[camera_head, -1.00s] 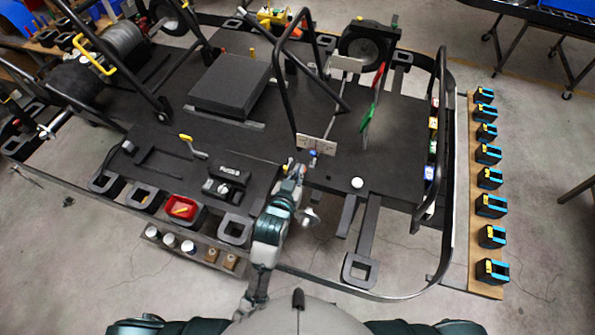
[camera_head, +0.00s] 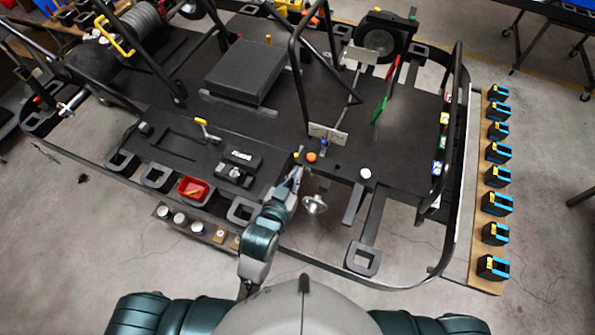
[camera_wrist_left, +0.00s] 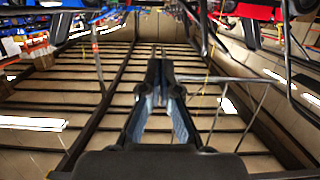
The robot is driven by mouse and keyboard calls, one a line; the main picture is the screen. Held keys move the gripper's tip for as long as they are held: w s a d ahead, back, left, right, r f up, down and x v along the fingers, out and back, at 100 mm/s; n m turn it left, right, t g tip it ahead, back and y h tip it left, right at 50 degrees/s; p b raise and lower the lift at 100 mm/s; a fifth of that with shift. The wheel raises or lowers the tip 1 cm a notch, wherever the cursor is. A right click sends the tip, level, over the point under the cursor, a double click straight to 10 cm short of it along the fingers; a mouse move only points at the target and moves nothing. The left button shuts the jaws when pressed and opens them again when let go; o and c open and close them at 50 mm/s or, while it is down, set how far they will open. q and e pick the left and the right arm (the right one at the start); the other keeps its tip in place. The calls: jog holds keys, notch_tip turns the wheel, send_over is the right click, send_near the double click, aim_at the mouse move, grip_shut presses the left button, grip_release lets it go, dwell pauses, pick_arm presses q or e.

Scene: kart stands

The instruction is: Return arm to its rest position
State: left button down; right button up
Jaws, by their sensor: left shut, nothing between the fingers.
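My left arm (camera_head: 262,235) reaches up from the bottom middle of the head view. My left gripper (camera_head: 297,172) is at the front edge of the black kart stand (camera_head: 330,185), next to a small orange knob (camera_head: 311,157). Its fingers are small in this view, and whether they touch the stand is unclear. In the left wrist view the gripper (camera_wrist_left: 160,65) has its fingertips together with nothing between them. The right gripper is not in view.
A red tray (camera_head: 193,190) and a black box (camera_head: 240,168) are left of the arm. A curved black rail (camera_head: 458,150) bounds the stand's right side. Several blue-black blocks (camera_head: 497,203) line a board at right.

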pick_arm(q)
jog(key=shift+w+d, duration=0.1)
jog(key=shift+d, duration=0.05)
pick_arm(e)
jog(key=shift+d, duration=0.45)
